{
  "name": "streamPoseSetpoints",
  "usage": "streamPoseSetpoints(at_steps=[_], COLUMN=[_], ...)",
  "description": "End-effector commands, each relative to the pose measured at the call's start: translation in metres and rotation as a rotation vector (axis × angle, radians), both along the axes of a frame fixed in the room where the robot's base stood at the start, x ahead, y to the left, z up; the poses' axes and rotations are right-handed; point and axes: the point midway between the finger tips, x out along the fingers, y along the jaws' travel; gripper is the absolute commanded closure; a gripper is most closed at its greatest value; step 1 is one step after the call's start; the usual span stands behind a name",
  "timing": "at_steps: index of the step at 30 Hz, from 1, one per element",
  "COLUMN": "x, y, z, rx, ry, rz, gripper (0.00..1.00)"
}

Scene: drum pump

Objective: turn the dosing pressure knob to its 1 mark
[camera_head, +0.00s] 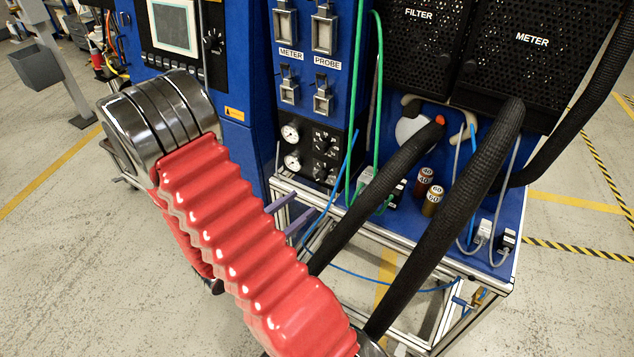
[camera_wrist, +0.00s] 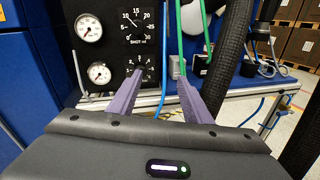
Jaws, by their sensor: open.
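A black panel with two knob dials shows in both views. The upper dial (camera_wrist: 137,20) reads "SHOT ml" with marks from 5 to 30. The lower knob (camera_wrist: 143,73) has a small-number scale and sits beside the lower gauge; it also shows in the head view (camera_head: 322,173). I take it for the dosing pressure knob, but its label and pointer setting are not readable. My gripper (camera_wrist: 161,76) is open and empty, with two purple fingers, also in the head view (camera_head: 292,212). In the wrist view its left finger covers part of the lower knob's area.
Two round gauges, upper (camera_wrist: 88,28) and lower (camera_wrist: 99,73), sit left of the dials. Green hoses (camera_head: 377,100) and a blue hose (camera_head: 345,165) hang right of the panel. Thick black hoses (camera_head: 480,175) cross in front. A metal frame rail (camera_head: 300,187) runs below.

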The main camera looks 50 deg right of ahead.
Motion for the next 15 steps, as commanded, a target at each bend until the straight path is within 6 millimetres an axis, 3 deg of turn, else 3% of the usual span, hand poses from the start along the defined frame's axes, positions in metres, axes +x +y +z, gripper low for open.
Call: streamPoseSetpoints(at_steps=[6,15], x=[0.018,0.024], y=[-0.002,-0.002], z=[-0.032,-0.042], rx=[-0.041,-0.052], ry=[0.117,0.148], rz=[0.134,0.181], gripper=[0.55,0.55])
